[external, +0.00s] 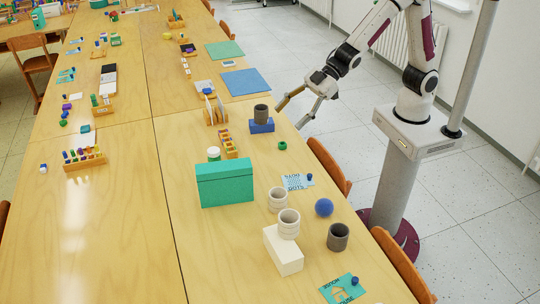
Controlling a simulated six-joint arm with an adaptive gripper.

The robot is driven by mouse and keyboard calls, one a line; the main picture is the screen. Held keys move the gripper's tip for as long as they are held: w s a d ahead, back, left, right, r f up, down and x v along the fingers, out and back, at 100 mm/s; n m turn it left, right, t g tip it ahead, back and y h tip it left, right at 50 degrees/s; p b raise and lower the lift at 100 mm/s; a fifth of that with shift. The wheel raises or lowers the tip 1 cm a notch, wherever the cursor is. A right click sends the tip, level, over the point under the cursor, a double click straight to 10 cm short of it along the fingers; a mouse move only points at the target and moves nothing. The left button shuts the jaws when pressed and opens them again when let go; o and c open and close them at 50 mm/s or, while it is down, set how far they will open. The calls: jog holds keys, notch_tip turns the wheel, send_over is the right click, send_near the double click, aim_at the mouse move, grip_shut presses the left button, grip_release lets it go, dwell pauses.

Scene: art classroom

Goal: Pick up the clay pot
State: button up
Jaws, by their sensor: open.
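Several small round pots are in the external view, and I cannot tell which one is the clay pot. A dark grey pot (261,114) stands on a blue block (262,127) near the table's right edge. A beige ribbed pot (278,201) stands on the table. Another beige ribbed pot (289,224) stands on a white box (284,251). A second dark grey pot (338,237) stands on the table at the lower right. My gripper (289,117) is open and empty. In the picture it is just right of the pot on the blue block, apart from it.
A teal box (225,184) stands left of the beige pots. A blue ball (324,207), printed cards (298,182) and a green ring (283,145) lie nearby. Chairs line the right edge.

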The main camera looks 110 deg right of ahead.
jog(key=w+a+f+n+y, duration=0.25)
jog(key=w+a+f, duration=0.35)
jog(key=a+f, duration=0.3)
jog(key=n+y, duration=0.2)
jog(key=y, duration=0.3)
send_near(293, 212)
jog(key=x, duration=0.5)
jog(key=shift+w+d+f, duration=0.25)
jog(key=shift+d+f, duration=0.05)
jog(key=shift+d, duration=0.1)
jog(key=shift+w+a, duration=0.1)
jog(key=shift+x, duration=1.15)
jog(key=shift+a, duration=0.1)
jog(key=shift+s+a+x, duration=0.1)
jog(key=shift+a+x, duration=0.05)
jog(key=shift+x, duration=1.1)
jog(key=shift+s+a+x, duration=0.1)
jog(key=shift+s+x, duration=0.05)
jog(key=shift+x, duration=1.15)
jog(key=c, duration=1.4)
jog(key=shift+r, duration=0.1)
